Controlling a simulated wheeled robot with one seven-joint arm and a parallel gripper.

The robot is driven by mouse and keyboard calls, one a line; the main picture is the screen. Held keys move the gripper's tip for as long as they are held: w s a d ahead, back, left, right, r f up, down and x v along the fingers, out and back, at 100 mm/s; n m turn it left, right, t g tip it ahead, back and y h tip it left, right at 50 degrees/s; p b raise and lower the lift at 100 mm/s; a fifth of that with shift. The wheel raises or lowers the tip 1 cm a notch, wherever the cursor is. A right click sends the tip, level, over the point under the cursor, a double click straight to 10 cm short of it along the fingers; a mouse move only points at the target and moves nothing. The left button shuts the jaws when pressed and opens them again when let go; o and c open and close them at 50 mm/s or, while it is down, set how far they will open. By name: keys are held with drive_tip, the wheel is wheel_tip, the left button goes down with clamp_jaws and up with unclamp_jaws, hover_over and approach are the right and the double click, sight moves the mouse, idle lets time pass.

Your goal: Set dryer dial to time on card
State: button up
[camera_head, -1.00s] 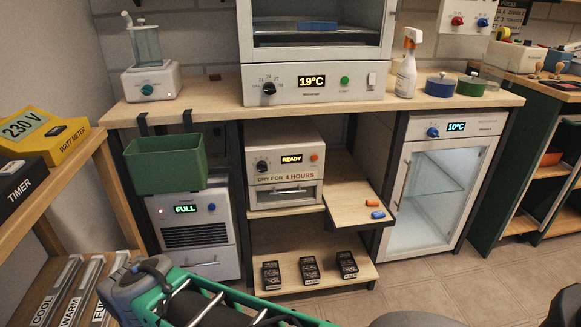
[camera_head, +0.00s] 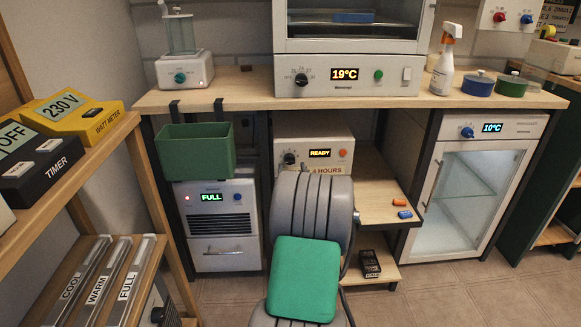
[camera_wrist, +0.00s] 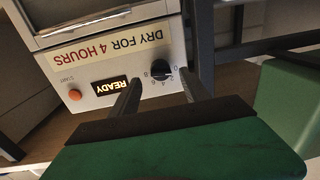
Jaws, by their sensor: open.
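The white dryer (camera_head: 283,128) has a lit READY display, an orange button and a black dial (camera_head: 289,158). In the wrist view the dryer appears upside down, with its dial (camera_wrist: 160,73) and marks from 0 to 8; I cannot tell which mark the dial points to. The card (camera_wrist: 110,40) reads DRY FOR 4 HOURS; my arm hides part of it in the head view. My gripper (camera_wrist: 161,80) is open and empty, its two dark fingers reaching toward the panel on either side of the dial in the picture. Contact cannot be told. My arm hides the gripper in the head view.
A green bin (camera_head: 195,151) hangs left of the dryer and also shows close by in the wrist view (camera_wrist: 285,95). A shelf (camera_head: 372,203) with orange and blue pieces juts out at right. The worktop (camera_head: 240,97) lies above the dryer.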

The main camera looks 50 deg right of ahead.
sight(291, 163)
drive_tip(key=x, duration=0.3)
drive_tip(key=shift+w+d, duration=0.2)
clamp_jaws()
drive_tip(key=shift+a, duration=0.15)
idle(0.4)
